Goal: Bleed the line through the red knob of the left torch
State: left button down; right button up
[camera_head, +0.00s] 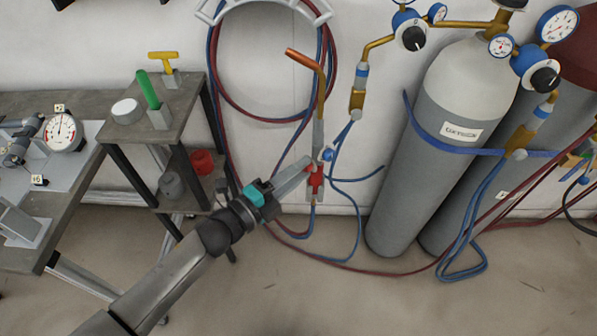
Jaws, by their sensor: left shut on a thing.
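The torch (318,130) hangs upright at the wall, with a bent copper tip (306,60) at its top and red and blue hoses below. A blue knob (327,155) sits on its right side. A red part (316,183) shows on its lower body; the red knob itself is mostly hidden at the fingertips. My left gripper (307,164) reaches in from the lower left and is shut at the torch's left side, on what appears to be the red knob. My right gripper is not in view.
A grey oxygen cylinder (450,105) stands to the right, with gauges and a blue strap (455,147). A small shelf stand (185,100) with a green-handled tool (148,90) is on the left. Hoses loop over the floor below the torch.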

pick_arm(q)
jog(key=shift+m, duration=0.5)
jog(key=c, duration=0.6)
grip_release()
jog(key=v, duration=1.5)
jog(key=shift+p, duration=0.3)
jog(key=shift+a, duration=0.15)
